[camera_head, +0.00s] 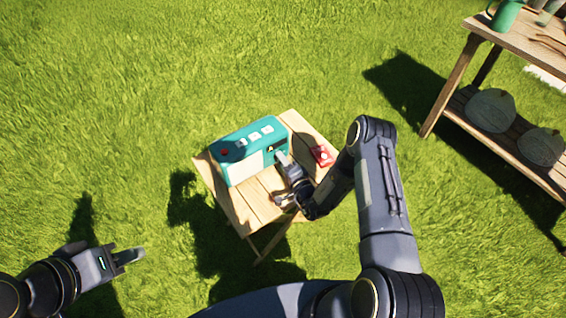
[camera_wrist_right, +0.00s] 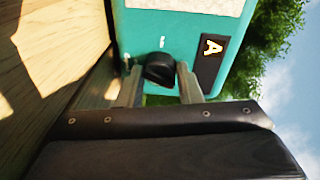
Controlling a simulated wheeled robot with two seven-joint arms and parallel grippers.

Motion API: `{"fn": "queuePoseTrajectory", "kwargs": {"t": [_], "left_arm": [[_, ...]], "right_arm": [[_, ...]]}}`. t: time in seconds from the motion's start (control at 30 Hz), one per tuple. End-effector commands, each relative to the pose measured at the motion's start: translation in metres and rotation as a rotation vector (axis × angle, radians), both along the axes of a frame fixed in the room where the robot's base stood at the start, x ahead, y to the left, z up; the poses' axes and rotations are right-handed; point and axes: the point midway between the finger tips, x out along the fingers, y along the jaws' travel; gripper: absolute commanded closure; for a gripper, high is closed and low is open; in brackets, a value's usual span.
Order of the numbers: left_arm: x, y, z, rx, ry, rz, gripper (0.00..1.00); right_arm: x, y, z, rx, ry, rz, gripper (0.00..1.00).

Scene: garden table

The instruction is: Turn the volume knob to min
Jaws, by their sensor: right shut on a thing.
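A round black volume knob (camera_wrist_right: 158,69) sits low on that face. My right gripper (camera_head: 281,158) is at the radio's right front; in the wrist view its two fingers (camera_wrist_right: 160,84) stand either side of the knob, shut on it. In the head view the knob is hidden by the gripper. My left gripper (camera_head: 130,256) hangs over the grass at lower left, away from the table; its finger opening is unclear.
A small red object (camera_head: 321,155) lies on the table right of the radio, close to my right arm. A wooden shelf table (camera_head: 520,40) with a green jug (camera_head: 507,14) stands at upper right. Open grass surrounds both tables.

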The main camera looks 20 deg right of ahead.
Motion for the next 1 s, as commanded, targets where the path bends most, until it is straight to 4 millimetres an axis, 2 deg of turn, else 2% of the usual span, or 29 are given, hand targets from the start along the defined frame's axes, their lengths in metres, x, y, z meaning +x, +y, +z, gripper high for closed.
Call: {"fn": "queuePoseTrajectory", "kwargs": {"t": [0.2, 0.5, 1.0], "left_arm": [[0.000, 0.000, -0.007, 0.000, 0.000, 0.000, 0.64], [0.000, 0.000, -0.013, 0.000, 0.000, 0.000, 0.64], [0.000, 0.000, -0.015, 0.000, 0.000, 0.000, 0.64]], "right_arm": [[0.000, 0.000, -0.002, -0.171, -0.060, 0.000, 0.91], [0.000, 0.000, -0.002, -0.332, -0.119, -0.001, 0.91], [0.000, 0.000, -0.002, -0.400, -0.144, 0.000, 0.91]]}}
